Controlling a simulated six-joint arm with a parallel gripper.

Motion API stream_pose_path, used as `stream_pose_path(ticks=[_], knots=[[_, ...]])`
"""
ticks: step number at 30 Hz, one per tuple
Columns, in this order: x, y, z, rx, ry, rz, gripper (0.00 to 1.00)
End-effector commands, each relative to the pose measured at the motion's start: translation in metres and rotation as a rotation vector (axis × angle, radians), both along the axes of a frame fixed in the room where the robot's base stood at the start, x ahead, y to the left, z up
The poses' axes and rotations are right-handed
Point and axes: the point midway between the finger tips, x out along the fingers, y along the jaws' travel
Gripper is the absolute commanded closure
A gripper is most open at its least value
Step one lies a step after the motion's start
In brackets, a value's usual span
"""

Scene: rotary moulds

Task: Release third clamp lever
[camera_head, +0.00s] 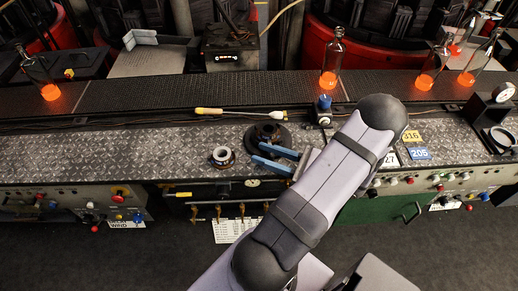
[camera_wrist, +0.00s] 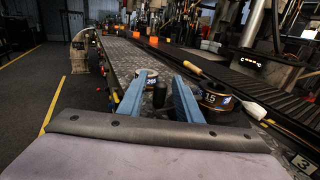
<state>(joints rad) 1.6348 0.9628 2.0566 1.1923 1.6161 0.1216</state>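My gripper (camera_head: 259,154) has two blue fingers and stands open above the patterned metal bench, pointing left in the head view. In the wrist view the fingers of my gripper (camera_wrist: 160,79) are spread, with nothing visibly held between them. Several brass-coloured levers (camera_head: 218,213) hang in a row on the bench's front panel, below and left of my gripper. They may be the clamp levers; I cannot tell which is the third. No lever can be made out in the wrist view.
A dark round mould (camera_head: 268,132) sits just beyond the fingers; it also shows in the wrist view (camera_wrist: 217,97). A small ring-shaped piece (camera_head: 222,157) lies to the left. Bottles with glowing orange bases (camera_head: 329,80) stand on the conveyor. A yellow-handled tool (camera_head: 210,111) lies behind.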

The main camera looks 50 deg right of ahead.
Motion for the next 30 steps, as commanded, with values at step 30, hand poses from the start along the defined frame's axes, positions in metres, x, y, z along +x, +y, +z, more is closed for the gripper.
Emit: stream_pose_path(ticks=[30], knots=[[0.021,0.007,0.0,0.001,0.0,-0.015,1.0]])
